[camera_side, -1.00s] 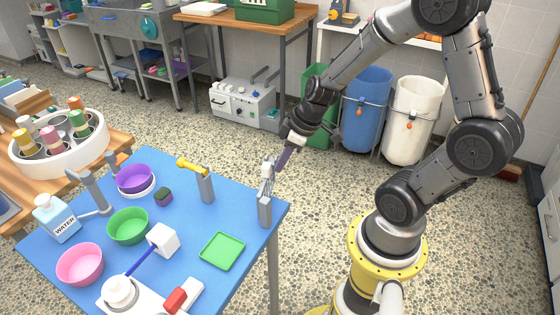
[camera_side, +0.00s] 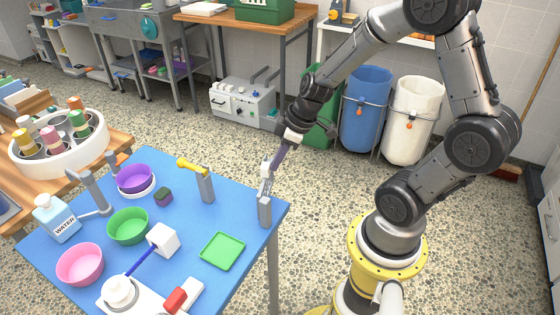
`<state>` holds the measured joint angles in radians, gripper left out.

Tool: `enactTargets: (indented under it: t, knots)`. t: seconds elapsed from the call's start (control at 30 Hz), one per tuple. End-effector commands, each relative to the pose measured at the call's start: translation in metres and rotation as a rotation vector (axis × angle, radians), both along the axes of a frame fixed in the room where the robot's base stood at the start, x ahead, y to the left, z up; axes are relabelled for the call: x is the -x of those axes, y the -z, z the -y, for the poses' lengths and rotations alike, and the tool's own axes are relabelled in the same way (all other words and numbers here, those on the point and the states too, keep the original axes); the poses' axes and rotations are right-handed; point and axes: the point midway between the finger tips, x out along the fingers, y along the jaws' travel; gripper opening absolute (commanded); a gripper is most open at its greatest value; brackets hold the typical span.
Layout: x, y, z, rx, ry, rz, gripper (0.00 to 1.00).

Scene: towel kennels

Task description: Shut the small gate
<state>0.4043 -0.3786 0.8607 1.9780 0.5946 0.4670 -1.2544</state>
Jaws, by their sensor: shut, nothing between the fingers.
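Two short grey posts stand at the right part of the blue table: a left post (camera_side: 206,187) with a yellow bar (camera_side: 190,166) reaching left from its top, and a right post (camera_side: 264,211) near the table's right edge. A thin, pale, upright piece (camera_side: 267,184) rises by the right post; it may be part of the small gate, but I cannot tell. The space between the two posts looks unblocked. My gripper (camera_side: 271,172) is shut and empty, pointing down-left close to the top of that pale piece. Whether it touches is too small to tell.
A green tray (camera_side: 222,251) lies in front of the posts. A white block with a blue handle (camera_side: 162,240), bowls (camera_side: 128,226), a water bottle (camera_side: 57,219) and a dark sponge-like block (camera_side: 164,197) stand farther left. Bins (camera_side: 366,108) stand on the floor behind.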

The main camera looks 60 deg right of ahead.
Motion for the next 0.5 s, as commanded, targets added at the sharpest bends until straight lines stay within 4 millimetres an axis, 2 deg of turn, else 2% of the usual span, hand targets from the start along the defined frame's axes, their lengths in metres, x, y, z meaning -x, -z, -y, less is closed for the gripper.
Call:
enactTargets:
  t: [0.27,0.5]
  knots:
    - [-0.008,0.0,0.0,-0.001,-0.089,0.0,0.0]
    - [-0.025,0.001,-0.002,-0.002,-0.278,-0.001,0.0]
